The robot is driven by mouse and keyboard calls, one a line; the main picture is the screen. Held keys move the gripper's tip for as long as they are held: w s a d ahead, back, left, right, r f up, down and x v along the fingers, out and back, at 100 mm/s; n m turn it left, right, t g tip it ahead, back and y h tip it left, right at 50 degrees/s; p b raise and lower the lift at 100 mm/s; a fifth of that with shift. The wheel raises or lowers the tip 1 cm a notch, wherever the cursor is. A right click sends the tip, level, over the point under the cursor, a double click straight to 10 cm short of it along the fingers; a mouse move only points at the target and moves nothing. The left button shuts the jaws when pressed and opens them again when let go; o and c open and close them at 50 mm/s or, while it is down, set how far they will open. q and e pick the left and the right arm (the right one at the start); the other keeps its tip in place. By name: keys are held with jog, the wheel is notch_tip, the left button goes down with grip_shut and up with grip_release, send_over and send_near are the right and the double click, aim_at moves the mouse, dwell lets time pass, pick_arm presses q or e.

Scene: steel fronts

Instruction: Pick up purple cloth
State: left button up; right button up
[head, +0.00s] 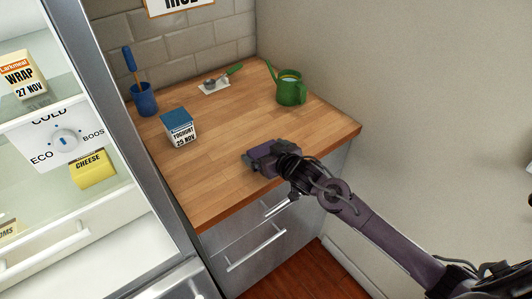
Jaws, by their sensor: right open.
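My right gripper (258,155) reaches in from the lower right, over the front part of the wooden counter (215,185). It is open. Its tip is a dark purple-grey shape much like the colour of my arm. I cannot make out a separate purple cloth there or elsewhere on the counter; one could be hidden under the gripper. My left gripper is not in view.
An open fridge (95,60) is left. The counter's middle is clear.

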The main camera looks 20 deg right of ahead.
aim_at(266, 151)
jog(key=c, duration=0.7)
jog(key=shift+r, duration=0.15)
notch_tip(266, 151, up, 20)
jog(key=p, duration=0.1)
jog(key=o, duration=0.3)
jog(key=shift+s, duration=0.15)
jog(key=shift+c, duration=1.1)
jog(key=s+d+r+m+h, duration=0.2)
jog(key=s+r+m+h, duration=0.1)
jog(key=s, duration=0.4)
jog(key=shift+s+r+t, duration=0.3)
jog(key=shift+s+r, duration=0.05)
jog(key=shift+r, duration=0.25)
